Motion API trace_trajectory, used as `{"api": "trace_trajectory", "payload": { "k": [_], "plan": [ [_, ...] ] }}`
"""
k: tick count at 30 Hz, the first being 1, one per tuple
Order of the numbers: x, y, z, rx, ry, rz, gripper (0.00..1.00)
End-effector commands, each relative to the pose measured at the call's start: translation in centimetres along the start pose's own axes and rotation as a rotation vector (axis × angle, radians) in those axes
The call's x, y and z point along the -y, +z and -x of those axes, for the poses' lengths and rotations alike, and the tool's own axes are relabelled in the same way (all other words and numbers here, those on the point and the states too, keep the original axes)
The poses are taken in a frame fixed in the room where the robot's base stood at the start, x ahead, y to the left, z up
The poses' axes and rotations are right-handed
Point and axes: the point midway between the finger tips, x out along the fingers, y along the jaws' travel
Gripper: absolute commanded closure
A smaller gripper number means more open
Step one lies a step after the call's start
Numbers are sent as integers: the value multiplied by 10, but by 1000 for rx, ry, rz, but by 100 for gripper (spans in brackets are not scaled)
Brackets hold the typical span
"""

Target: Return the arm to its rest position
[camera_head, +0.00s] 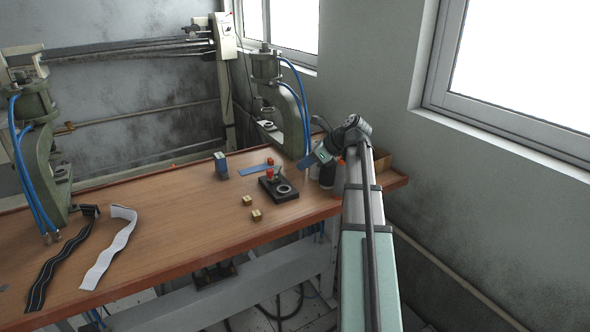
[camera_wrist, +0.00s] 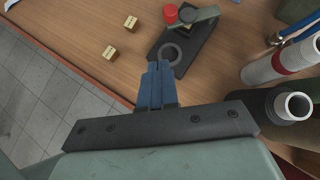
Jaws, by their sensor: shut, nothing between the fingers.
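My gripper (camera_head: 306,162) is at the right end of the wooden table, above its surface, with my arm reaching in from the front right. In the wrist view its blue fingers (camera_wrist: 158,68) are together and empty. They point toward a black fixture (camera_wrist: 193,48) with a ring and a red knob, and overlap its near edge in the picture. The same black fixture (camera_head: 279,188) is left of my gripper in the head view. I see no marker of the rest position.
White and black cylinders (camera_wrist: 284,104) are close on the right of my fingers. Green presses (camera_head: 290,115) stand behind and at far left. Two straps (camera_head: 112,250) lie front left.

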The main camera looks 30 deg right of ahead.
Motion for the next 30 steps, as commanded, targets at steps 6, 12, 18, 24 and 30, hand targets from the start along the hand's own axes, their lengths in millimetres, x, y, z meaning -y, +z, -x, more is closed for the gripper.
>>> {"api": "trace_trajectory", "payload": {
  "k": [6,12,18,24,30],
  "plan": [
    [-2,0,18,1,0,0,100],
    [-3,0,22,1,0,0,100],
    [-6,16,4,4,8,72,100],
    [-24,65,-51,20,25,313,100],
    [-55,120,-111,47,38,593,100]
  ]
}}
